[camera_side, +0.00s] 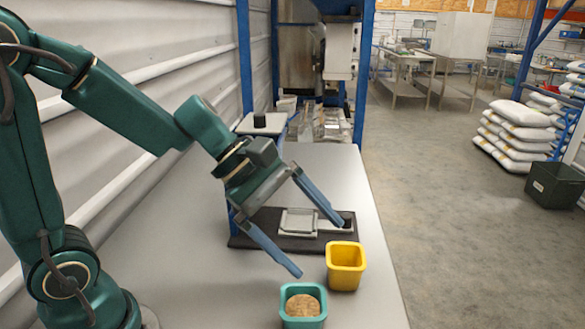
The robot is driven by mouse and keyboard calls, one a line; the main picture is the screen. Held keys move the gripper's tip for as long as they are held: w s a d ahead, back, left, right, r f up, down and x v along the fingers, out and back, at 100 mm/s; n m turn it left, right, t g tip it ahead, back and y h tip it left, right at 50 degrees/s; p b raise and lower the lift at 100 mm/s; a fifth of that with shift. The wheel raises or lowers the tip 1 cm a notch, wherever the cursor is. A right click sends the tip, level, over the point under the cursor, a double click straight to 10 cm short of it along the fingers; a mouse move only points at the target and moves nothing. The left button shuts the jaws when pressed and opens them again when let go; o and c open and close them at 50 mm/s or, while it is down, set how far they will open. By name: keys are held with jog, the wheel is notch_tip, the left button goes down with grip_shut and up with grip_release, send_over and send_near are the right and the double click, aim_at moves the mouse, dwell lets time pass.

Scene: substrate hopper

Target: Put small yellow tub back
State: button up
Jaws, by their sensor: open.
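The small yellow tub (346,279) stands upright near the right edge of the table. Its inside looks empty. My gripper (320,250) is open, its two blue fingers spread wide and pointing down to the right. In the picture, one fingertip is above the tub's upper left and the other is to its left. The fingers hold nothing. A teal tub (302,321) filled with brown grainy material stands in front and to the left of the yellow tub, partly cut off by the frame's bottom edge.
A dark base plate (262,243) with a grey scale-like tray (299,222) lies behind the tubs, partly hidden by my gripper. A blue frame (366,75) stands at the table's far end. The grey table (215,285) is clear on the left.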

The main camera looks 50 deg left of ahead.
jog(key=s+a+r+m+y, duration=0.1)
jog(key=s+a+m+y, duration=0.6)
jog(key=s+m, duration=0.4)
jog(key=m, duration=0.6)
jog(key=shift+s+r+t, duration=0.3)
jog(key=shift+s+r, duration=0.05)
jog(key=shift+c, duration=0.3)
